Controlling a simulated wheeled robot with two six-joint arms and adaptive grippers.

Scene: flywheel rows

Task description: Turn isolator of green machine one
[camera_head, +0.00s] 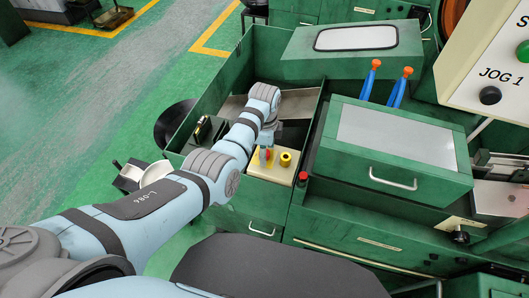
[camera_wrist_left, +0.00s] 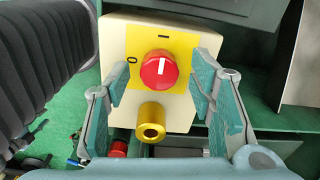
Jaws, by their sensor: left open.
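The isolator is a red knob (camera_wrist_left: 159,69) on a yellow plate, on the front of a cream box (camera_wrist_left: 112,35). In the left wrist view the knob's white mark stands upright, toward the "I" at the top; a "0" is at its left. A brass-coloured cylinder (camera_wrist_left: 151,122) sticks out below the knob. My left gripper (camera_wrist_left: 160,82) is open, one finger on each side of the knob, with gaps showing; depth to the knob cannot be told. In the head view the cream box (camera_head: 258,171) sits in the green machine (camera_head: 340,188), partly hidden behind my left gripper (camera_head: 265,153).
A red button (camera_head: 303,177) stands just right of the box. A green cover with a handle (camera_head: 392,179) and two blue levers with orange knobs (camera_head: 374,75) are further right. A cream jog panel (camera_head: 490,60) is at upper right.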

